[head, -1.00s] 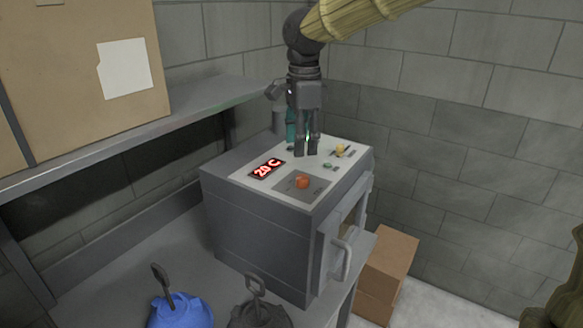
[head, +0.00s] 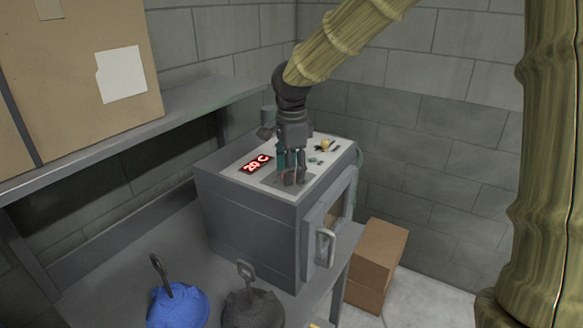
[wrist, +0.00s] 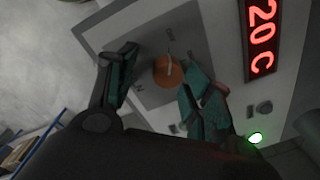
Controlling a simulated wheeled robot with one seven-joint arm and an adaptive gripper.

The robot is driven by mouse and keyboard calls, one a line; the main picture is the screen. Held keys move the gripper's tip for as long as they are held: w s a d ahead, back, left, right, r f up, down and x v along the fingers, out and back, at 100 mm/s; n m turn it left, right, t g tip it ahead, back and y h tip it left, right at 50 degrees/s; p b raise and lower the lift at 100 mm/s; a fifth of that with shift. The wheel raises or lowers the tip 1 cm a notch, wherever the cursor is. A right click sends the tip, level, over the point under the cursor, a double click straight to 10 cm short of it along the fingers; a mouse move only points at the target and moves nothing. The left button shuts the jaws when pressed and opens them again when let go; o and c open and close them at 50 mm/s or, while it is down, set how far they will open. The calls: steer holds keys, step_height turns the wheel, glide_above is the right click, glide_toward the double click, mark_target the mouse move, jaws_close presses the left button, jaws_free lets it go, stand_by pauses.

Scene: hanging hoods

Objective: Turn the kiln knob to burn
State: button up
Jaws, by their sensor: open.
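The grey kiln (head: 250,220) stands on the metal table with a light control panel on top. Its round orange knob (wrist: 166,74) sits on a dark grey plate (wrist: 190,35) in the wrist view. My gripper (head: 292,181) is over that plate, pointing down, and hides the knob in the head view. In the wrist view its teal-padded fingers (wrist: 157,71) are open, one on either side of the knob. Gaps show beside the knob; I cannot tell the finger height.
A red display (head: 257,164) reads 20 C. The kiln door handle (head: 325,247) projects at the front. Blue (head: 178,306) and dark (head: 252,308) hooded items lie on the table.

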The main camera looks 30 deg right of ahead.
steer(key=shift+w+a+f, duration=0.1)
steer(key=shift+w+f, duration=0.25)
steer(key=shift+w, duration=0.15)
steer(key=shift+c, duration=0.9)
steer(key=shift+w+f, duration=0.15)
steer(key=shift+w, duration=0.15)
steer(key=c, duration=0.3)
steer(key=shift+s+r, duration=0.3)
steer(key=shift+s, duration=0.15)
steer(key=c, duration=0.6)
steer(key=shift+w, duration=0.1)
